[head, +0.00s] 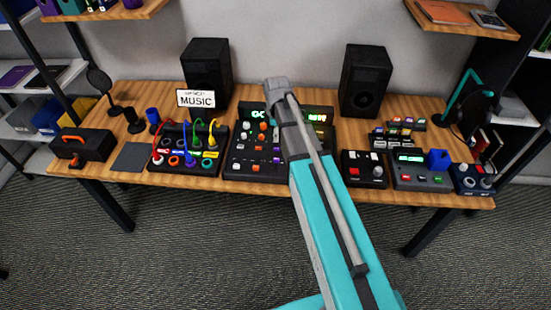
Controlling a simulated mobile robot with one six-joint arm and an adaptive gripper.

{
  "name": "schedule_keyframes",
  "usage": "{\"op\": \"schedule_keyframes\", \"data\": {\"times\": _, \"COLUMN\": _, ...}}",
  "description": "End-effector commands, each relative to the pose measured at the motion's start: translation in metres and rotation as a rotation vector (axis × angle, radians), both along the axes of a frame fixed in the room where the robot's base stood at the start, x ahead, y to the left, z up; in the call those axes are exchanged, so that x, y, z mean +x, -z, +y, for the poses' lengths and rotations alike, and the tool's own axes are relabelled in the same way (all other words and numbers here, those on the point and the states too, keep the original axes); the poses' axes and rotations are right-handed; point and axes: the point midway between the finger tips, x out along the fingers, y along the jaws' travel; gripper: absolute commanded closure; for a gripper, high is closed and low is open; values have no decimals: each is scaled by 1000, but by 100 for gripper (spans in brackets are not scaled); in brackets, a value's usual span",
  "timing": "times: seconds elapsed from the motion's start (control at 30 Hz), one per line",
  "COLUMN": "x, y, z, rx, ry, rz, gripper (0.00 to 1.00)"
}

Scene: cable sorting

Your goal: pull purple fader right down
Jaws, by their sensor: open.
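The mixer console (228,172) stands at the middle of the wooden table, dark, with a lit display and white and orange controls. A small purple cap (277,161), which looks like the purple fader, shows on it just left of my arm. Its exact place along its slot is too small to tell. My teal and grey arm reaches up from the lower right across the console and covers part of its right side. My gripper cannot be made out; the arm's grey upper end is above the console's back edge.
A cable box (186,165) with coloured plugs stands left of the console. A small box with a red button (355,171) and a grey device (421,181) stand to the right. Two black speakers (207,72) (363,80) and a MUSIC sign (196,99) stand behind.

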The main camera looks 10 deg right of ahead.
Motion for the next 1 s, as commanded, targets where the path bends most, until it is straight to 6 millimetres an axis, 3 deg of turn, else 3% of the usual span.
{"op": "schedule_keyframes", "data": {"times": 0.57, "x": 2, "y": 2, "z": 1, "rx": 0, "ry": -24, "rz": 0, "gripper": 43}}
{"op": "schedule_keyframes", "data": {"times": 1.0, "x": 2, "y": 27, "z": 2, "rx": 0, "ry": -24, "rz": 0, "gripper": 43}}
